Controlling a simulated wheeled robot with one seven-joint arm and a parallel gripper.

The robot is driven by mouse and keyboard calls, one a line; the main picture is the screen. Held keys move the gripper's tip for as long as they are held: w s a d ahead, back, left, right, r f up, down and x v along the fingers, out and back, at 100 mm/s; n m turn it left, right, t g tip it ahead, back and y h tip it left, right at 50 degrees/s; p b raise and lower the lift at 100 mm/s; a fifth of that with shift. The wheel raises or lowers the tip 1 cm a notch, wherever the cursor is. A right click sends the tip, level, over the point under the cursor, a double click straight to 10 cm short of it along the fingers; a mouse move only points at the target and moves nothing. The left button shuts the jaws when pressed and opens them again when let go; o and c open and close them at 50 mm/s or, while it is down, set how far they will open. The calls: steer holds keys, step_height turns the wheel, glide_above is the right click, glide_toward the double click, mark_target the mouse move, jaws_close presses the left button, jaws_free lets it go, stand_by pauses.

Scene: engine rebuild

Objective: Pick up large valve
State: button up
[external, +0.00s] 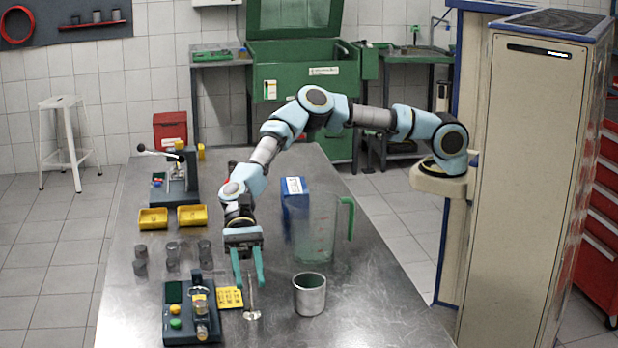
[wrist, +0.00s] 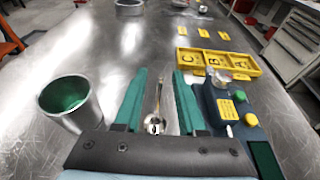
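The large valve (external: 251,311) is a shiny metal part with a thin stem and a round head. In the external view it stands on the metal table with its head down, just below my gripper (external: 250,283). My gripper points down, with its two green fingers apart. In the wrist view my gripper (wrist: 160,76) is open, and the valve (wrist: 155,122) shows in the gap between the fingers. I cannot tell whether either finger touches the stem.
A grey metal cylinder (external: 310,294) stands close on the right; the wrist view shows it hollow (wrist: 70,103). A clear jug (external: 316,228) and blue box (external: 295,197) stand behind.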

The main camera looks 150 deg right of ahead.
jaws_close()
stand_by(1.2)
